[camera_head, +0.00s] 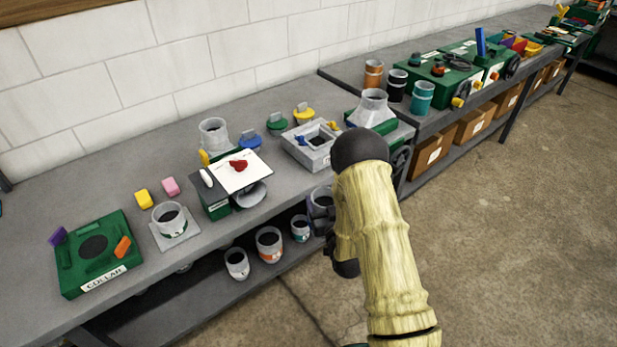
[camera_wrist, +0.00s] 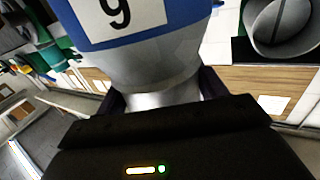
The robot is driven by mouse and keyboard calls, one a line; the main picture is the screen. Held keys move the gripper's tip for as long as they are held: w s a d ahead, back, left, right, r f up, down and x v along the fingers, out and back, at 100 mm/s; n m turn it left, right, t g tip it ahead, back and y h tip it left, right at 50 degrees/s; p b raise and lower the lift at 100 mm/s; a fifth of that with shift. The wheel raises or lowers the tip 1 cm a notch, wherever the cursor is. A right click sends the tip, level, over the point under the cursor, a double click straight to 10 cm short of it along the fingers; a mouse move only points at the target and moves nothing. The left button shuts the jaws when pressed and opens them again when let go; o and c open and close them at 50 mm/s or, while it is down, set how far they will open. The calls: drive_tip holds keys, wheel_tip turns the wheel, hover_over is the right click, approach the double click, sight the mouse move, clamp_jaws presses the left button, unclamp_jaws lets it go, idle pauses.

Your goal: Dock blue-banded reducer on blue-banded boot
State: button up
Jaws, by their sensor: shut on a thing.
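My gripper (camera_wrist: 160,100) is shut on the blue-banded reducer (camera_wrist: 150,66), a grey tapered duct piece. Its blue band bears a white label with a black digit, upside down or not I cannot tell. In the head view the reducer (camera_head: 321,196) shows partly beside my dark gripper (camera_head: 322,222), in front of the bench edge; my arm hides the rest. Grey boot-like fittings stand on the bench: one at the back (camera_head: 213,136), one on a green base (camera_head: 373,106), and one on a square plate (camera_head: 169,219). I cannot make out a blue band on any.
The bench (camera_head: 115,190) runs along a tiled wall. It bears a green collar fixture (camera_head: 75,285), a grey square box (camera_head: 300,155) and a white panel (camera_head: 225,178). Several banded cups, one orange-banded (camera_head: 269,245), stand on the lower shelf. The floor at right is clear.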

drive_tip(key=s+d+f+m+h+b, duration=0.1)
drive_tip(key=d+f, duration=0.2)
drive_tip(key=f, duration=0.3)
drive_tip(key=s+d+f+h+b, duration=0.1)
drive_tip(key=d+f+h, duration=0.1)
drive_tip(key=f, duration=0.5)
drive_tip(key=shift+s+d+f+m, duration=0.2)
drive_tip(key=shift+s+d+m, duration=0.1)
drive_tip(key=shift+d+m, duration=0.15)
drive_tip(key=shift+d, duration=0.1)
